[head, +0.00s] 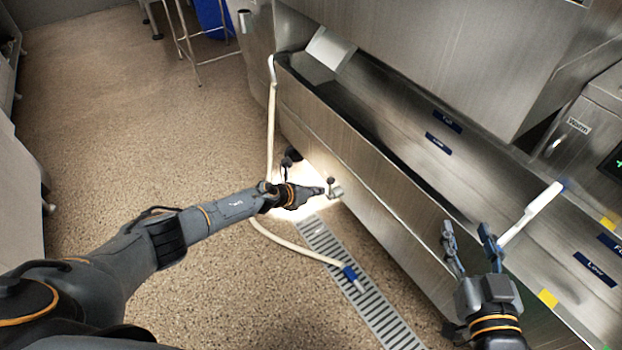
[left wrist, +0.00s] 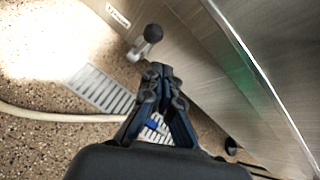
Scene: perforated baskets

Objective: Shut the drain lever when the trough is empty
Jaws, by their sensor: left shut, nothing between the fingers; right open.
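The drain lever (head: 331,182), with a black ball knob, sticks out low from the front of the steel trough (head: 345,150). In the left wrist view the lever (left wrist: 152,34) stands just beyond my fingertips, with a small gap showing. My left gripper (head: 322,191) is shut and empty beside the lever; its closed fingers also show in the wrist view (left wrist: 162,72). The visible inside of the trough is dark grey, and I make out no clear water surface. My right gripper (head: 467,240) is open and empty over the trough's near edge at the right.
A floor drain grate (head: 365,295) runs below the lever. A pale hose (head: 270,120) hangs from the trough's left end and crosses the floor to the grate. A white-handled tool (head: 532,212) lies by my right gripper. Open floor lies at left.

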